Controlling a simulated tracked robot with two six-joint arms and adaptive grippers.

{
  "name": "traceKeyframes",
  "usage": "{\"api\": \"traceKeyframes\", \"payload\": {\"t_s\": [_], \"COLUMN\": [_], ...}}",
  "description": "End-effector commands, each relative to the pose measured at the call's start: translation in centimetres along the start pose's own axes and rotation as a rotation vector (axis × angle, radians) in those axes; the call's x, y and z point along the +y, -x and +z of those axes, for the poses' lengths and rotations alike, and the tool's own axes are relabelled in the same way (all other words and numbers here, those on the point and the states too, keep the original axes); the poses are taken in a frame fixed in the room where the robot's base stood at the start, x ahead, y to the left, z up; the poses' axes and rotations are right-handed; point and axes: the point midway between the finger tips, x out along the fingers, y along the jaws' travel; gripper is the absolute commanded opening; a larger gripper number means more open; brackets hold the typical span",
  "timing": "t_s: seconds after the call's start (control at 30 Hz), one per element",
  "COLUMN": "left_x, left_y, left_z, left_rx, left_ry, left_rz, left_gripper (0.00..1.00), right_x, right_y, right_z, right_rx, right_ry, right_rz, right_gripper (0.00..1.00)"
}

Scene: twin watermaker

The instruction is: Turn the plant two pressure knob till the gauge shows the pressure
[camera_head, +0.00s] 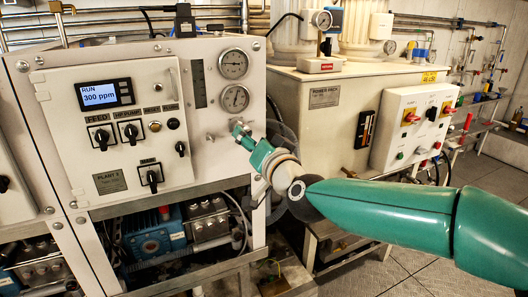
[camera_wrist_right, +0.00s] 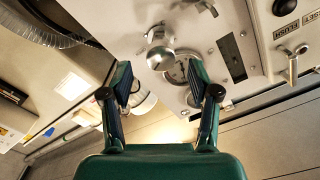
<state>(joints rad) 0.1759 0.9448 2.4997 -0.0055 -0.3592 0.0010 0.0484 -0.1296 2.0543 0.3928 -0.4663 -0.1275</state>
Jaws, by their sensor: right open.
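The plant two panel (camera_head: 110,150) bears a "PLANT 2" plate. Two round pressure gauges, an upper one (camera_head: 234,64) and a lower one (camera_head: 235,98), sit at its upper right; their readings are too small to tell. My right gripper (camera_head: 238,130) is just below the lower gauge, at the panel's right side. In the right wrist view its two fingers (camera_wrist_right: 160,82) are spread open and empty. A shiny metal knob (camera_wrist_right: 160,50) shows ahead of and between the fingertips, seemingly apart from them. In the head view my gripper largely hides the knob. My left gripper is not in view.
A display (camera_head: 100,95) reads "RUN 300 ppm", with several black switches (camera_head: 131,132) below it. A cream power pack cabinet (camera_head: 330,110) and a white control box (camera_head: 413,125) with red switches stand to the right. Pumps (camera_head: 160,233) sit under the panel.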

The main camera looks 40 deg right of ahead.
Motion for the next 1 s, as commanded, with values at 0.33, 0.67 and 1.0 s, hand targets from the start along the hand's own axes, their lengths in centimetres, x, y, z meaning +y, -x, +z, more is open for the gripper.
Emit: {"api": "traceKeyframes", "payload": {"t_s": [0.33,0.67,1.0], "left_x": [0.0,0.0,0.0], "left_y": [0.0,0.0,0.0], "left_z": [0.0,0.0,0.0], "left_rx": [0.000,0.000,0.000], "left_ry": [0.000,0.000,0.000], "left_rz": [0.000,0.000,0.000], "left_gripper": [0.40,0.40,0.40], "right_x": [0.0,0.1,0.2], "right_y": [6.0,6.8,6.8], "right_z": [0.0,0.1,0.0], "right_rx": [0.001,0.000,0.000], "right_ry": [-0.001,0.001,0.001], "right_rz": [0.000,0.001,0.005], "right_gripper": [0.61,0.61,0.61]}}
